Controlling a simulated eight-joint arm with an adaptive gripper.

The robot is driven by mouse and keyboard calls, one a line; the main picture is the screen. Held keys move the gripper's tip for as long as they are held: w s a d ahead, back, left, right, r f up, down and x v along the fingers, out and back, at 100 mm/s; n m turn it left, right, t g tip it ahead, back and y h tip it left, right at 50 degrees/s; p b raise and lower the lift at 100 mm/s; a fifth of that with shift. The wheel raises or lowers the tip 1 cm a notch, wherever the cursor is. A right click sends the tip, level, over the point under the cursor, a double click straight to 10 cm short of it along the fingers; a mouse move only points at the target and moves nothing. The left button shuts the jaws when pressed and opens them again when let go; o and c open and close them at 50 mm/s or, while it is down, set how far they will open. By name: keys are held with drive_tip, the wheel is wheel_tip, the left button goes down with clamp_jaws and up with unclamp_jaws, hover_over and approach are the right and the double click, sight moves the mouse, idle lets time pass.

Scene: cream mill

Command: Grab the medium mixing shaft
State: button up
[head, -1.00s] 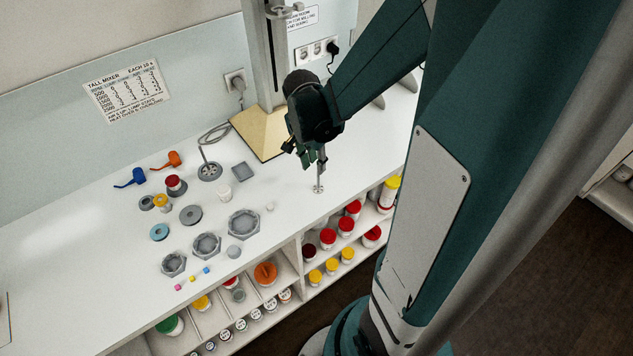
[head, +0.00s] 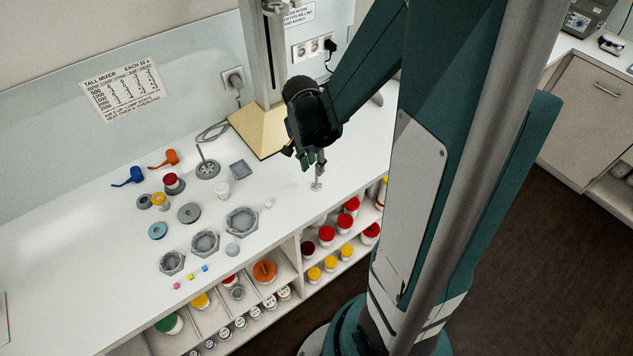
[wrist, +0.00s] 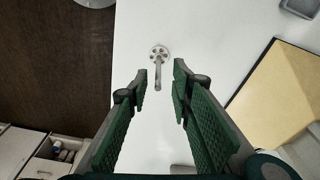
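A grey mixing shaft with a small perforated disc at its foot (head: 317,186) stands upright on the white counter near its front edge. It also shows in the wrist view (wrist: 159,54), its rod pointing toward the camera. I cannot tell its size class for sure. My gripper (head: 314,158) is directly over it, pointing down. In the wrist view my gripper (wrist: 160,78) is open, with one green-padded finger on each side of the rod and visible gaps at both sides. A second shaft with a wider disc (head: 207,169) stands farther left.
The tall mixer's cream base (head: 258,130) is behind my gripper. Shelves of lidded jars (head: 344,222) are below the front edge. Counter around the shaft is clear.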

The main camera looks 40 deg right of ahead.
drive_tip(key=shift+f, duration=0.15)
hover_over(316, 186)
drive_tip(key=shift+w+d+f, duration=0.1)
drive_tip(key=shift+f, duration=1.15)
drive_tip(key=shift+w+d+f, duration=0.1)
drive_tip(key=shift+f, duration=1.1)
drive_tip(key=shift+c, duration=0.7)
clamp_jaws()
